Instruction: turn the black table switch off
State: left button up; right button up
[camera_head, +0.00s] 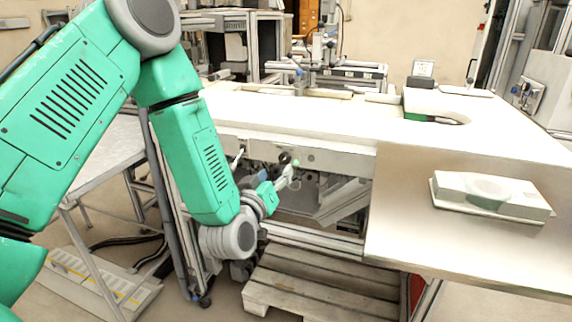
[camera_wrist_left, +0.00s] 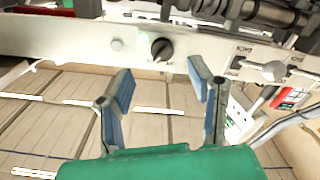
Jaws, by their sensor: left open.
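The black table switch (camera_wrist_left: 161,48) is a round knob on the pale front rail of the table. In the left wrist view it sits ahead of and between the two fingers, apart from them as far as I can see. In the head view the switch (camera_head: 284,158) is a small dark knob under the table edge, just beyond my left gripper (camera_head: 284,177). My left gripper (camera_wrist_left: 160,90) is open, with blue pads and nothing between the fingers. My right gripper is in neither view.
A small round button (camera_wrist_left: 117,44) is left of the switch. A metal lever handle (camera_wrist_left: 268,71) is to its right. A wooden pallet (camera_head: 320,288) lies under the table.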

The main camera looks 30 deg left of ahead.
aim_at(283, 162)
pick_arm(q)
jog(key=x, duration=0.6)
jog(key=shift+w+a+f, duration=0.1)
jog(key=shift+w+a, duration=0.05)
jog(key=shift+a, duration=0.1)
jog(key=shift+d, duration=0.1)
jog(key=shift+c, duration=0.5)
grip_shut()
